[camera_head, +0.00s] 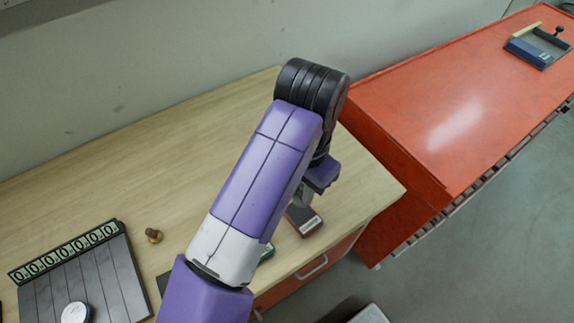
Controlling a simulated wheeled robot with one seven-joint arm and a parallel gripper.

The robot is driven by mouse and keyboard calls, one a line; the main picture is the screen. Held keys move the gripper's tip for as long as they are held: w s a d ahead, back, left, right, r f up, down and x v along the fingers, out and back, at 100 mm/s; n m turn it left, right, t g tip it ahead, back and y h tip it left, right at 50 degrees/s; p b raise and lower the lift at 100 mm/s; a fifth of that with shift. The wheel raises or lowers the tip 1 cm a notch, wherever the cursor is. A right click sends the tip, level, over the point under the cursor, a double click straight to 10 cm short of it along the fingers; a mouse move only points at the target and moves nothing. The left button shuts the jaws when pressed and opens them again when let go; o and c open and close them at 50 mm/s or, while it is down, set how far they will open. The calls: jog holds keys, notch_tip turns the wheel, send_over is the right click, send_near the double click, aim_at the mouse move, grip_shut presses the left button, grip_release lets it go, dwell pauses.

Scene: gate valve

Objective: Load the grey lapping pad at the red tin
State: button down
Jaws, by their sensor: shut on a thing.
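My gripper (304,196) is at the far end of my purple arm, mostly hidden behind its last links. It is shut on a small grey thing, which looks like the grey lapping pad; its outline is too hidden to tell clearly. The red tin (309,226), a low box with a dark top and a pale label, lies near the front right edge of the wooden bench (370,185). My gripper is right over or at the far end of this tin; I cannot tell whether the pad touches it.
A green-edged tin (267,251) shows partly behind my arm. A brass fitting (154,236), a grey slatted board with number tiles (80,275) and a white round piece (75,313) are at left. An orange cabinet (440,130) with a blue tray (535,52) stands at right.

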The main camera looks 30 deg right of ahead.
jog(key=shift+w+f, duration=0.2)
jog(key=shift+f+b, duration=2.5)
jog(key=shift+f, duration=0.3)
jog(key=shift+s+f+b, duration=0.1)
jog(key=shift+f+b, duration=0.3)
jog(key=shift+f, duration=0.2)
jog(key=shift+r, duration=0.1)
jog(key=shift+r+p, duration=2.95)
jog(key=shift+r, duration=0.55)
